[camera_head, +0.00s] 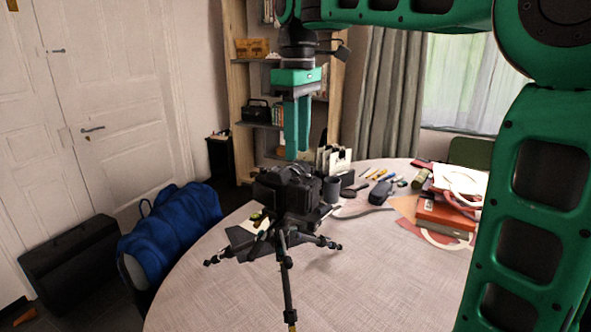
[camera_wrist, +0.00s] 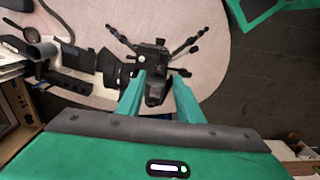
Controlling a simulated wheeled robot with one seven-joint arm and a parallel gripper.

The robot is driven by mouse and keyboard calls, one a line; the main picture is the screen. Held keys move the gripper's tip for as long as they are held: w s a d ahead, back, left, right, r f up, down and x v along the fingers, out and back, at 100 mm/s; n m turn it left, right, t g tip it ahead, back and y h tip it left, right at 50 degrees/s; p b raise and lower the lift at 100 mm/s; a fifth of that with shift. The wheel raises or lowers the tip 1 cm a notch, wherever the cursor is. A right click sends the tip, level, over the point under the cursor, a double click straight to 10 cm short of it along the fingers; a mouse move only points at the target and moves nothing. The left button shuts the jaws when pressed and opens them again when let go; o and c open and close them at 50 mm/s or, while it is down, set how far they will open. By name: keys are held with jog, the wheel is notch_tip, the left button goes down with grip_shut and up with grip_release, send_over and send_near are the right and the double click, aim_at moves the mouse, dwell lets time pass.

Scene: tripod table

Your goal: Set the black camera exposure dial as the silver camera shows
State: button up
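The black camera (camera_head: 285,190) sits on a tripod (camera_head: 287,262) at the near side of the round table. In the wrist view the camera (camera_wrist: 149,58) is seen from above, its dark lens (camera_wrist: 112,70) pointing left. My gripper (camera_head: 298,157) points straight down just above the camera. In the wrist view its two green fingers (camera_wrist: 160,76) are apart, with part of the camera body showing in the gap below them. Whether they touch it I cannot tell. The exposure dial is too small to make out. I cannot pick out a silver camera in either view.
The round table (camera_head: 370,270) is bare at the front right. Behind the camera stand a dark mug (camera_head: 331,189), small tools and stacked red books (camera_head: 446,213). A blue bag (camera_head: 170,230) rests at the left, and a shelf (camera_head: 262,130) stands behind.

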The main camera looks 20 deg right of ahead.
aim_at(297, 178)
jog(key=shift+s+f, duration=0.1)
jog(key=shift+f, duration=3.05)
grip_shut()
